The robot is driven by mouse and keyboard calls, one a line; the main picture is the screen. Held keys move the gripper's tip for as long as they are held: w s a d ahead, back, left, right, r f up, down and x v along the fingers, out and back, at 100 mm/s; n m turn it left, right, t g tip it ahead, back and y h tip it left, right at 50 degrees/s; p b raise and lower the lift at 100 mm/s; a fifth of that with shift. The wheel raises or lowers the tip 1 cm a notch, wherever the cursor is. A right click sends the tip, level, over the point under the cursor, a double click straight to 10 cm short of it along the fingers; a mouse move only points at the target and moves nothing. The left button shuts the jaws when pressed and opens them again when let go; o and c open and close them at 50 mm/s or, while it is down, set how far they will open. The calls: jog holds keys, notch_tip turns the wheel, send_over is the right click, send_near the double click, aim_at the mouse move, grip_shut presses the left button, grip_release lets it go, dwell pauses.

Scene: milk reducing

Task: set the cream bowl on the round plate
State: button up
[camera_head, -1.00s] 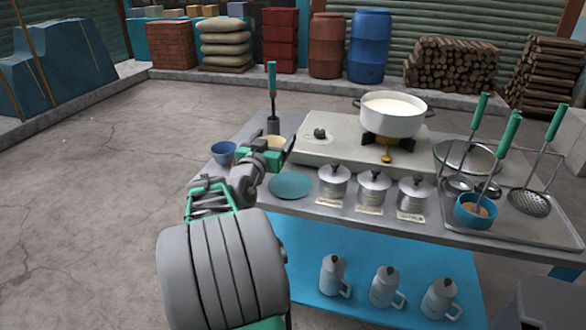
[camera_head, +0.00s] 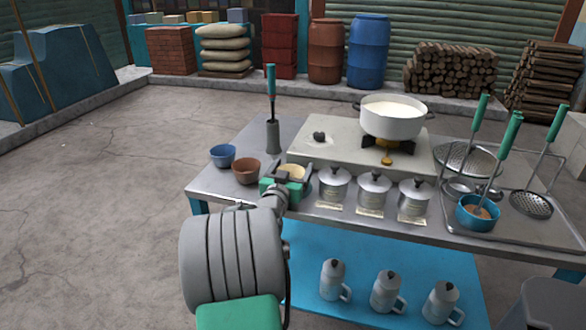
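The cream bowl (camera_head: 292,171) is between the fingers of my gripper (camera_head: 290,176), near the front edge of the metal table. My gripper appears shut on it, with a finger on either side. The bowl is over the place where the round teal plate showed earlier.
A brown bowl (camera_head: 246,171) and a blue bowl (camera_head: 222,155) stand to the left. A lidded canister (camera_head: 334,183) is close on the right, with more beyond. A utensil holder (camera_head: 272,134) and a stove with a milk pot (camera_head: 392,118) are behind.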

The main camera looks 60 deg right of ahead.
jog(key=o, duration=0.4)
jog(key=shift+r, duration=0.2)
jog(key=a, duration=0.4)
jog(key=s+a, duration=0.1)
jog(key=a, duration=0.3)
jog(key=s+a, duration=0.1)
jog(key=a, duration=0.3)
